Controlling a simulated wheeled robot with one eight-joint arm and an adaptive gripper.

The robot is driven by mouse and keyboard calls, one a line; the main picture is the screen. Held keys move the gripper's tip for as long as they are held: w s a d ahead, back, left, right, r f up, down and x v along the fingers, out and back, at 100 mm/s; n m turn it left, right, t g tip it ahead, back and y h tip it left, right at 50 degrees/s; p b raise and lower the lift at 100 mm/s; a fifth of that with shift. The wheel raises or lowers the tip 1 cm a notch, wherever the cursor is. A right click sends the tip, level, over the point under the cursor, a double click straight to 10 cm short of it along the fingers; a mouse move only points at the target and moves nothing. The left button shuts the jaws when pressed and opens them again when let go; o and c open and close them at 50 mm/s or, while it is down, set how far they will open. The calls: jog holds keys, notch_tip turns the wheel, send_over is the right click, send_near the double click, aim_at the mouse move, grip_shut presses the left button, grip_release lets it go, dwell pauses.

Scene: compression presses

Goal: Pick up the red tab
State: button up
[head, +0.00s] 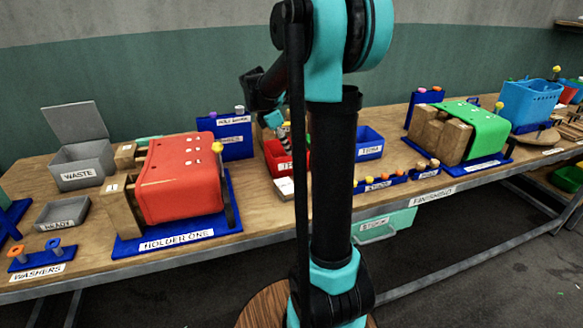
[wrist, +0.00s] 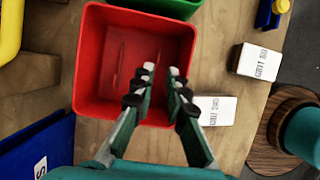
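A red bin (wrist: 92,55) lies below my gripper (wrist: 162,76) in the wrist view. Thin red upright shapes (wrist: 117,66) show on its floor, hard to tell from the bin; they may be red tabs. Another thin line lies close to my fingertips. My gripper is open, its two fingers apart with nothing seen between them, pointing down over the right part of the bin. In the head view the red bin (head: 275,160) stands at mid-table, partly hidden by my arm, and my gripper (head: 284,132) is just above it.
A grey waste box (head: 80,170) stands left.

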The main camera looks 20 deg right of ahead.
jog(key=shift+x, duration=3.55)
jog(key=shift+w+a, duration=0.15)
grip_shut()
notch_tip(320, 180, up, 20)
